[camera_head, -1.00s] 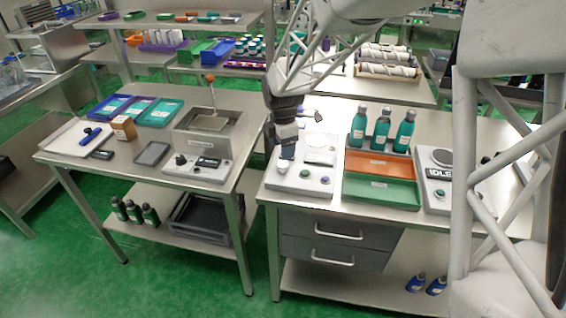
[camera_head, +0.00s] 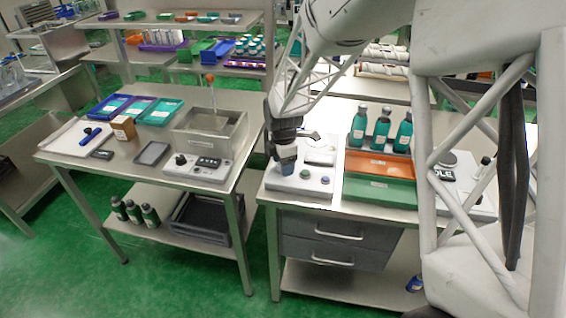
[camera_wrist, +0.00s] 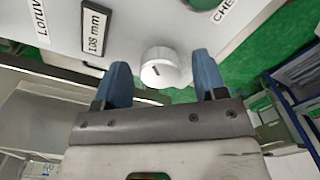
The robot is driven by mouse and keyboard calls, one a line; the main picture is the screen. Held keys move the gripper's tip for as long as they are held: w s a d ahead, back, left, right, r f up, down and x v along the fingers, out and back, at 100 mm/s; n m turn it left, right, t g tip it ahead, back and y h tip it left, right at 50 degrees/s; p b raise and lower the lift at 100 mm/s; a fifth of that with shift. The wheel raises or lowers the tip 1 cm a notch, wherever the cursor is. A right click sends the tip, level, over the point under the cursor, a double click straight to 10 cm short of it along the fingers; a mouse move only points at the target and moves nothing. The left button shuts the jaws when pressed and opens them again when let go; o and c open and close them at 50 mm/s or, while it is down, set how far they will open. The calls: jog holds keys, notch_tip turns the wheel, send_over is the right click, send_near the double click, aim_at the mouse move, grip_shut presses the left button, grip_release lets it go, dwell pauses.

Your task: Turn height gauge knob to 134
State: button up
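The knob sits on the front of a white device (camera_head: 311,188) on the right bench. My gripper (camera_wrist: 160,76) is open, with one blue fingertip on each side of the knob and a gap visible to both. In the head view my gripper (camera_head: 284,168) points down at the left front of the device and hides the knob there.
The device also has small round buttons (camera_head: 325,181) near its front. Orange and green trays (camera_head: 380,190) stand close on its right, with several teal bottles (camera_head: 381,127) behind. Another bench (camera_head: 150,97) with a sealing station stands to the left across a gap.

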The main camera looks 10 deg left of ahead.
jog(key=c, duration=0.9)
jog(key=shift+m, duration=0.3)
jog(key=m, duration=1.9)
jog(key=shift+m, duration=0.3)
jog(key=m, duration=0.3)
jog(key=shift+m, duration=2.3)
